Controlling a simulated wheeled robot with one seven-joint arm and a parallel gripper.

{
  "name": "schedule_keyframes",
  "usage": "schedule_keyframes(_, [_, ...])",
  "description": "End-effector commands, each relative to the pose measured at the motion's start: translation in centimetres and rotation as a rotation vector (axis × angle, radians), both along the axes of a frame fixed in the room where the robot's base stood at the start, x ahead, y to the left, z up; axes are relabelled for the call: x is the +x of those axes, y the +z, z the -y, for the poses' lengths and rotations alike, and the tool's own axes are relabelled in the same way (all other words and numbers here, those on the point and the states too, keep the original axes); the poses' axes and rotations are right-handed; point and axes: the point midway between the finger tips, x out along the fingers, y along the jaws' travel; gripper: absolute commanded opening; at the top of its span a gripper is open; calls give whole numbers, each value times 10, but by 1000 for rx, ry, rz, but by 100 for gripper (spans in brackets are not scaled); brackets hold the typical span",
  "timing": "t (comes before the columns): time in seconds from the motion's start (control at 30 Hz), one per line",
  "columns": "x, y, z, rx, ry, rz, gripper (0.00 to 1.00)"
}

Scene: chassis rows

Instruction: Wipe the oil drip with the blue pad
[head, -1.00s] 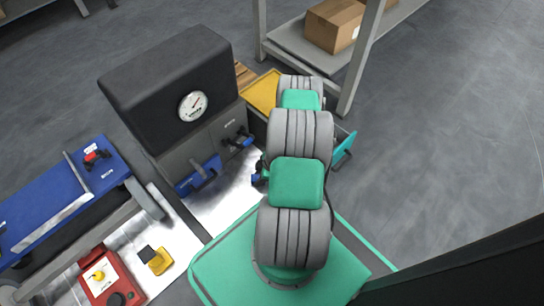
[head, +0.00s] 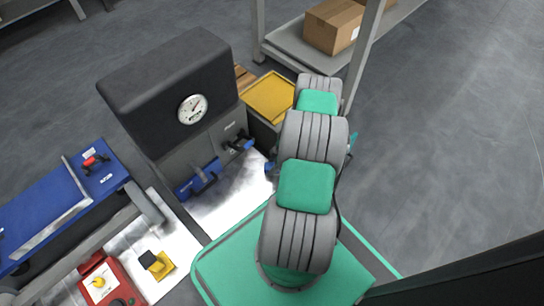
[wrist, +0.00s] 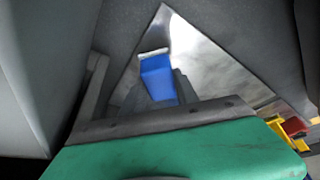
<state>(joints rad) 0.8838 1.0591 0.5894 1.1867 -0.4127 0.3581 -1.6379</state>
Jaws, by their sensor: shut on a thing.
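My gripper (wrist: 150,92) is shut on the blue pad (wrist: 157,76), which shows between its fingers in the wrist view. The pad has a pale edge at its far end. A bright, shiny metal surface (wrist: 205,55) lies beyond it; I cannot tell whether the pad touches it. In the head view my arm hides most of the gripper and the pad. I cannot make out an oil drip in either view.
A dark machine with a round gauge (head: 192,109) stands left of my arm, with blue clamps (head: 197,178) low on its front. A yellow tray (head: 270,96) is behind. A red box (head: 101,283) and blue cart (head: 50,205) are at left. Floor at right is clear.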

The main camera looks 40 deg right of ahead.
Motion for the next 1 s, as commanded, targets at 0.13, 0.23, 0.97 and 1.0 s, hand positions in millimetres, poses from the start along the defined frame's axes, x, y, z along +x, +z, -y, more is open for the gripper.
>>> schedule_keyframes(0.13, [0,16,-3,1,4,-1,4])
schedule_keyframes(0.23, [1,25,-4,2,7,-2,4])
schedule_keyframes(0.97, [3,58,-9,2,17,-1,4])
schedule_keyframes(1.0, [3,58,-9,2,17,-1,4])
